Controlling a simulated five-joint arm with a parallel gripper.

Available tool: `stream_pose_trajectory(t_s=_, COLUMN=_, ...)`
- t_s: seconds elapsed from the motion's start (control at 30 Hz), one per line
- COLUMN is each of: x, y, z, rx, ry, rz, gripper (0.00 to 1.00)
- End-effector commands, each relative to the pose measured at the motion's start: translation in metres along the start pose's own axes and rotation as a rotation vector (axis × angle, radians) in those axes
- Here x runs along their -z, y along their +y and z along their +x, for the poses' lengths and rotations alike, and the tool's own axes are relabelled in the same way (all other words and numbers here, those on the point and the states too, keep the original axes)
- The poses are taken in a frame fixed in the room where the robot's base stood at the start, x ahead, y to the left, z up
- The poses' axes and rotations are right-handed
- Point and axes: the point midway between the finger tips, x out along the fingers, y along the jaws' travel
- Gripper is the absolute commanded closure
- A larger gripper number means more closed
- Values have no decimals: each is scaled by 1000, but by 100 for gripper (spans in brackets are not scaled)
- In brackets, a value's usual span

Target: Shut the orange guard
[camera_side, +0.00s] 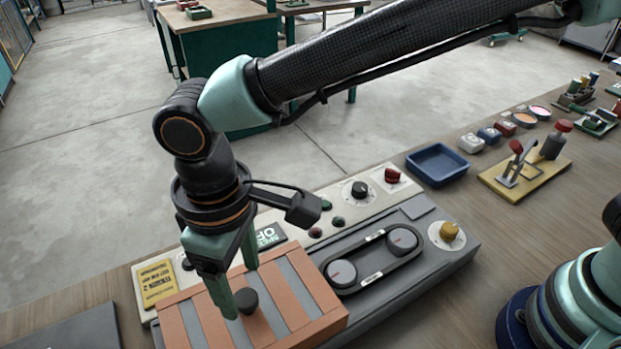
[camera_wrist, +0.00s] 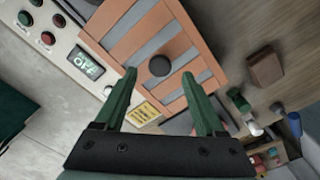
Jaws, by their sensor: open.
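The orange guard (camera_side: 315,290) is a slatted cover with grey gaps, lying over the left part of the grey machine (camera_side: 440,262). A dark round knob (camera_side: 247,301) stands up from it. The two round rollers (camera_side: 372,258) to its right are uncovered. My gripper (camera_side: 240,290) points down over the guard, its green fingers open and the knob close by their tips. In the wrist view the guard (camera_wrist: 122,20) fills the upper middle, and the knob (camera_wrist: 159,66) shows between and just beyond my fingertips (camera_wrist: 159,75). I cannot tell whether the fingers touch it.
The panel behind has a display reading OFF (camera_wrist: 86,62), buttons and dials. A yellow label (camera_side: 154,284) is at the left end and a yellow knob (camera_side: 449,231) at the right. A blue tray (camera_side: 437,165) and a yellow-based clamp fixture (camera_side: 524,178) stand on the bench beyond.

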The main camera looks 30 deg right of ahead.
Motion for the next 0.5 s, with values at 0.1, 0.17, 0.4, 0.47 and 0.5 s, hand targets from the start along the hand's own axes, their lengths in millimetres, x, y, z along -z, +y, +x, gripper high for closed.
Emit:
stream_pose_trajectory(t_s=0.1, x=-1, y=0, z=18, rx=-1, ry=-3, rz=0, gripper=28)
stream_pose_trajectory(t_s=0.17, x=0, y=0, z=24, rx=0, ry=-2, rz=0, gripper=28)
stream_pose_trajectory(t_s=0.4, x=0, y=0, z=35, rx=0, ry=1, rz=0, gripper=28)
stream_pose_trajectory(t_s=0.47, x=0, y=0, z=36, rx=0, ry=1, rz=0, gripper=28)
stream_pose_trajectory(t_s=0.5, x=0, y=0, z=36, rx=0, ry=1, rz=0, gripper=28)
